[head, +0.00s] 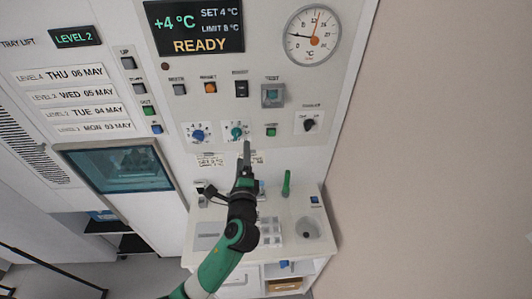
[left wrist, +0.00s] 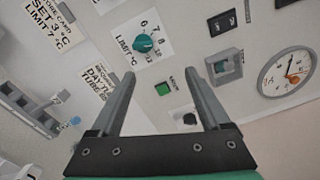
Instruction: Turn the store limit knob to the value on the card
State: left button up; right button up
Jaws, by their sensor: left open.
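The limit knob (left wrist: 145,42) is a round teal knob on a white dial plate marked in °C, with 6 and 7 along its top edge. In the head view the same knob (head: 236,132) sits right of a blue knob (head: 198,134). I cannot tell which mark it points to. The store card (left wrist: 48,20) seems to read SET 3 °C, LIMIT 7 °C. The display (head: 195,27) reads +4 °C, SET 4 °C, LIMIT 8 °C, READY. My left gripper (left wrist: 162,78) is open and empty, just below the knob and apart from it. My right gripper is out of view.
A green button (left wrist: 163,88) shows between my fingers. A covered switch (head: 272,95), a black knob (head: 309,125) and a round gauge (head: 312,36) are to the right. Below is a white bench (head: 310,250) with a green upright handle (head: 286,184).

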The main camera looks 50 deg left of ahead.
aim_at(237, 137)
pick_arm(q)
jog(key=shift+g, duration=0.3)
jog(key=w+a, duration=0.1)
jog(key=a, duration=0.2)
jog(key=w+a+f, duration=0.1)
jog(key=a, duration=0.3)
jog(key=w+a+f, duration=0.1)
jog(key=w+a, duration=0.1)
jog(key=a, duration=0.2)
jog(key=shift+a+f+b, duration=0.1)
jog(key=shift+f+b, duration=0.1)
jog(key=shift+b, duration=0.1)
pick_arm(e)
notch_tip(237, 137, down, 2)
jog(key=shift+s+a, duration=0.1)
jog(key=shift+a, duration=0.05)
pick_arm(q)
jog(key=shift+c, duration=0.3)
grip_shut()
